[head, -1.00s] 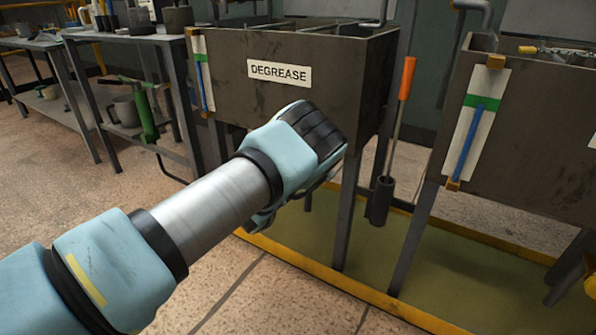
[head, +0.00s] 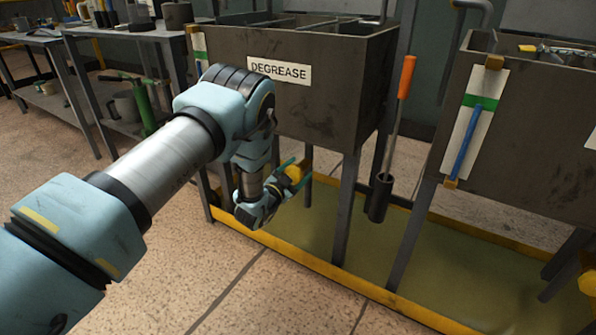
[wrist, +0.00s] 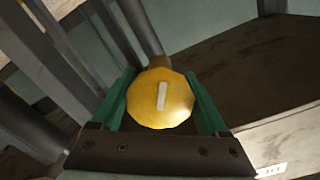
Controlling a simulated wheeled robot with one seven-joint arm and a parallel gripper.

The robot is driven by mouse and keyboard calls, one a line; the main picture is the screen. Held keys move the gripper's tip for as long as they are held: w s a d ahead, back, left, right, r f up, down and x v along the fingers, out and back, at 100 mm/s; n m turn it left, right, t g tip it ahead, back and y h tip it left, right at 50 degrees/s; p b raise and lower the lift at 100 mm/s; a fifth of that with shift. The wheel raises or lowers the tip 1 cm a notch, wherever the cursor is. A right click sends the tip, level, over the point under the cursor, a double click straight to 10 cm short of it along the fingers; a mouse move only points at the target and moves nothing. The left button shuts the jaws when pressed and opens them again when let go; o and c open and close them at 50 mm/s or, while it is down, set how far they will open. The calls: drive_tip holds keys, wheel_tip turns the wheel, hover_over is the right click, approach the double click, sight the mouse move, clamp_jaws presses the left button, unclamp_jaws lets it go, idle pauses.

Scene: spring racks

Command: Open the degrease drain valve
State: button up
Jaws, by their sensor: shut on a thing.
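The degrease tank (head: 325,100) is a dark metal tank on legs with a white DEGREASE label (head: 279,70). Below it, a yellow drain valve knob (head: 296,173) shows partly behind my gripper (head: 290,172). In the wrist view the yellow knob (wrist: 161,98) is round and faceted, with a white bar mark close to upright in the picture. The green fingers of my gripper (wrist: 160,100) stand on both sides of it and are shut on it. The pipe behind the knob is mostly hidden.
A second tank (head: 535,130) with a blue and green level gauge stands at right. An orange-handled tool (head: 405,80) hangs in a dark holder between the tanks. A yellow-edged tray (head: 330,275) lies beneath. A grey table (head: 130,40) stands at left; the floor in front is clear.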

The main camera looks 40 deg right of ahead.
drive_tip(key=shift+n, duration=0.7)
drive_tip(key=o, duration=1.2)
drive_tip(key=shift+o, duration=0.2)
drive_tip(key=p+v, duration=0.1)
drive_tip(key=v, duration=1)
